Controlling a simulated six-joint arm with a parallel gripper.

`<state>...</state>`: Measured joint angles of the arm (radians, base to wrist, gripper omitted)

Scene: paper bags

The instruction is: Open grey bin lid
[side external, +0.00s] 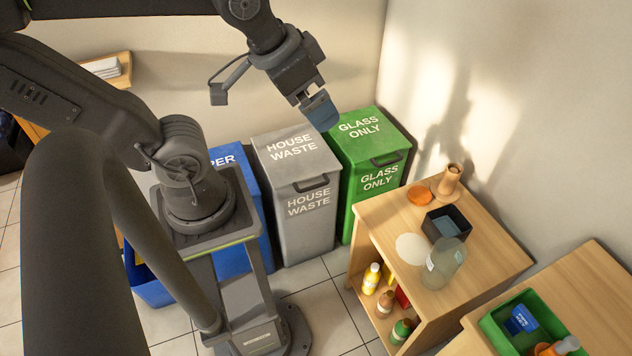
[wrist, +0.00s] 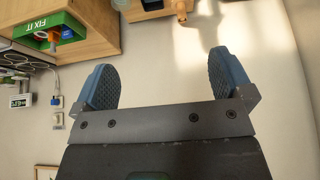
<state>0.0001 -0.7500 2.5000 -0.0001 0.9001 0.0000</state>
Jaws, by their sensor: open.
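The grey bin (side external: 303,218) is marked HOUSE WASTE and stands between a blue bin and a green bin. Its grey lid (side external: 298,150) is shut, with a dark handle (side external: 311,184) at its front edge. My gripper (side external: 322,112) is in the air above and behind the bins, near the back edges of the grey and green lids, and is apart from the handle. In the wrist view my gripper (wrist: 168,82) shows two blue pads spread apart with nothing between them. The grey bin is not in the wrist view.
The green GLASS ONLY bin (side external: 372,200) stands close on the right and the blue bin (side external: 253,205) on the left, partly hidden by my arm. A wooden table (side external: 485,247) at right holds a clear jar (side external: 444,262) and a dark box (side external: 447,224). The wall is close behind.

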